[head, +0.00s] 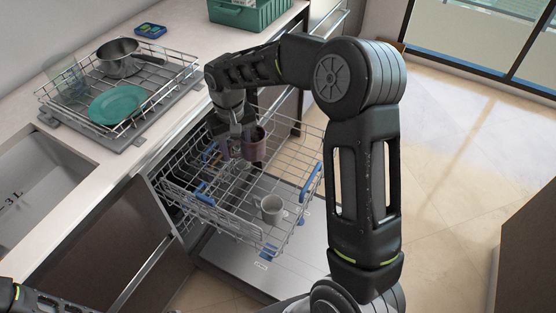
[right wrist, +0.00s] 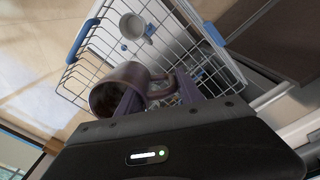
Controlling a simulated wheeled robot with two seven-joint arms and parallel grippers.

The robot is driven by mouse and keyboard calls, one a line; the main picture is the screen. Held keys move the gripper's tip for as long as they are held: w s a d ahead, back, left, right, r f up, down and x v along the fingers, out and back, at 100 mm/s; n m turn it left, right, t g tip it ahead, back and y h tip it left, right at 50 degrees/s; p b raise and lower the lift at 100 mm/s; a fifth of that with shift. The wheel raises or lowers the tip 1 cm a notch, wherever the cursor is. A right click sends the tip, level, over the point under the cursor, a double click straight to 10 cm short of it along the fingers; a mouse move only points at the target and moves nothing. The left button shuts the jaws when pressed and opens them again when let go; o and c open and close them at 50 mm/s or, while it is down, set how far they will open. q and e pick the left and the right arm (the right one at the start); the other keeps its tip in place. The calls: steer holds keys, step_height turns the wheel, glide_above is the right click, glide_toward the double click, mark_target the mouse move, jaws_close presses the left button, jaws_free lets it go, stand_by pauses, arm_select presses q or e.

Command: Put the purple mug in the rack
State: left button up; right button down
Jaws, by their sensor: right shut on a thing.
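The purple mug (head: 256,147) is held in my right gripper (head: 242,132), over the far part of the pulled-out dishwasher rack (head: 240,187). In the right wrist view the mug (right wrist: 116,90) lies between the camera and the rack wires (right wrist: 172,35). Its round opening faces left in that picture and its handle is at the gripper fingers (right wrist: 157,95), which are shut on it. Whether the mug touches any wires cannot be told. My left gripper is out of view; only a bit of my left arm shows at the lower left.
A light cup (head: 271,208) shows within the dishwasher rack's outline, above the open door (head: 235,262). A wire dish rack (head: 165,88) on the counter holds a pot (head: 118,57), a teal plate (head: 117,104) and a glass. A green crate (head: 250,14) stands farther back.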

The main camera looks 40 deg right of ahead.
steer(key=d+f+m+b, duration=0.2)
steer(key=d+f+b, duration=0.2)
steer(key=d+f, duration=0.7)
steer(key=shift+s+d+f+g+b, duration=0.2)
steer(key=shift+s+d+g+b, duration=0.1)
steer(key=shift+d, duration=0.85)
steer(key=shift+f, duration=0.15)
step_height(320, 180, down, 12)
steer(key=b, duration=0.8)
steer(key=shift+f, duration=0.25)
steer(key=c, duration=0.7)
jaws_free()
